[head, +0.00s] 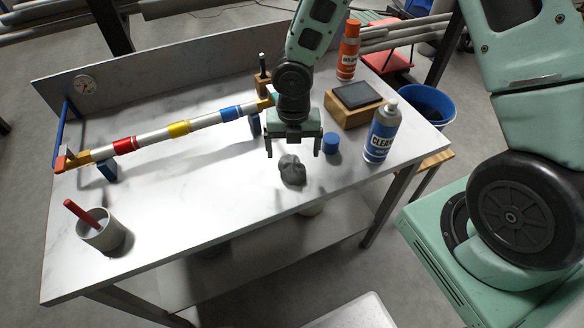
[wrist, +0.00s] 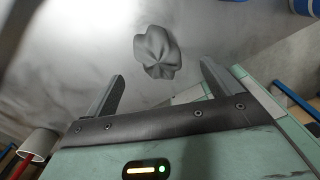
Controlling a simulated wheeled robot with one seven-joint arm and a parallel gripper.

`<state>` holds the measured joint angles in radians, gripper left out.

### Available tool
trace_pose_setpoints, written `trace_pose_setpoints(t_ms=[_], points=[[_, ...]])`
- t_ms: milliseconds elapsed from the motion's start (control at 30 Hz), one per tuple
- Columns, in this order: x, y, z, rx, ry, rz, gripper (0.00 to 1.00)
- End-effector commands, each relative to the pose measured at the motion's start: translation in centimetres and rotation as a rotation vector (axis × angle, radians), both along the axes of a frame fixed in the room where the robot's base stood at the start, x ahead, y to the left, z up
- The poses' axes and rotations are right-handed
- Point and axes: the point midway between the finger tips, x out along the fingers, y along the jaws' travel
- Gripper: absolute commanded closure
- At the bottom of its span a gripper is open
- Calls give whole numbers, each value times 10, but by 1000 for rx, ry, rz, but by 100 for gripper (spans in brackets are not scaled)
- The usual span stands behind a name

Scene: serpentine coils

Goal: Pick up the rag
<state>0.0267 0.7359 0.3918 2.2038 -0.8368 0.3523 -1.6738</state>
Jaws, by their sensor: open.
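The rag (head: 292,170) is a small crumpled grey cloth lying on the table, near its front edge in the head view. In the wrist view the rag (wrist: 157,52) lies beyond the fingertips, roughly between their lines. My gripper (head: 293,150) points down above and just behind the rag, its two fingers spread apart. In the wrist view my gripper (wrist: 162,78) is open with nothing between the fingers. The rag appears apart from both fingers.
A blue cap (head: 331,143) and a blue spray can (head: 382,130) stand right of the rag. A wooden box (head: 355,112) and an orange can (head: 349,50) are behind. A striped pipe (head: 205,122) lies left on supports. A cup (head: 103,233) with a red stick stands front left.

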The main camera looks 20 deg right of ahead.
Motion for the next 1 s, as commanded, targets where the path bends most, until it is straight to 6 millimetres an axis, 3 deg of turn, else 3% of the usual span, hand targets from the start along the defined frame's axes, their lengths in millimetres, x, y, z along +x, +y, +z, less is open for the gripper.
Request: trace_pose_setpoints(t_ms=[167, 500, 800, 1000], points=[[-1, 0, -11, -1, 1, 1, 10], [-2, 3, -54, -1, 0, 2, 10], [-1, 3, -59, 1, -1, 0, 10], [-1, 3, -58, 0, -1, 0, 59]])
